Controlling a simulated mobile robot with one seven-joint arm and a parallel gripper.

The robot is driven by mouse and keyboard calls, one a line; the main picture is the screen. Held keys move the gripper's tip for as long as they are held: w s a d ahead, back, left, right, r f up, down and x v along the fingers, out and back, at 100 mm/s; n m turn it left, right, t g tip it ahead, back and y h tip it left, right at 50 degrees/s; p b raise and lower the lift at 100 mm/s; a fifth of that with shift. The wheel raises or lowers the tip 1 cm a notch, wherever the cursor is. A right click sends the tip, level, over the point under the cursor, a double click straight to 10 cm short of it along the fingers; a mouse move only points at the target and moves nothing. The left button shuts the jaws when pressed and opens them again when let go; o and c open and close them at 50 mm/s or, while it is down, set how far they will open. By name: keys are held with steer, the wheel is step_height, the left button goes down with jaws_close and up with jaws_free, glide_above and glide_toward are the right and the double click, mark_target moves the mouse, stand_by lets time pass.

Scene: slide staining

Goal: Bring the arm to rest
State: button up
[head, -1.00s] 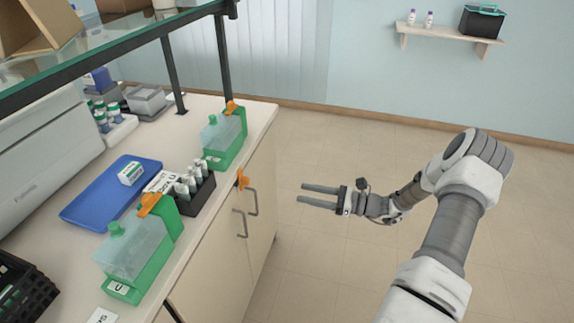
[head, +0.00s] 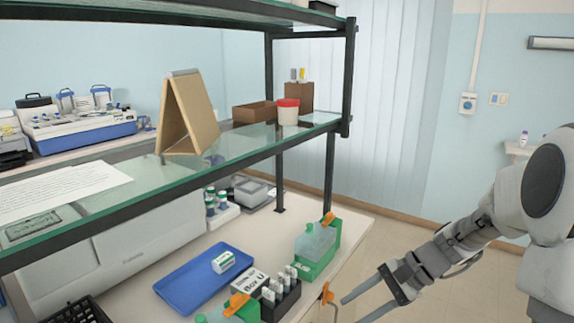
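My arm reaches in from the right edge of the head view, bent at a grey and white joint. My gripper (head: 362,308) is at the bottom, right of the bench's front edge and over the floor. Its two fingers stand apart with nothing visible between them, and the lower one is partly cut off by the frame. It is clear of the green staining jar (head: 318,262) at the bench corner.
The bench holds a blue tray (head: 186,291) with a small box, a black vial rack (head: 283,300) and a second green jar (head: 231,311). A glass shelf (head: 240,150) on black posts stands above the bench. Floor is free on the right.

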steer(key=s+a+r+n+t+h+p, duration=0.2)
steer(key=s+a+r+n+h, duration=0.2)
steer(key=s+r+n+h, duration=0.6)
steer(key=s+d+r+n+t+y+p, duration=0.1)
steer(key=s+d+r+t, duration=0.2)
steer(key=s+r, duration=0.3)
steer(key=shift+s+d+r+n, duration=0.15)
steer(key=shift+s+d+n, duration=0.2)
steer(key=shift+s, duration=0.7)
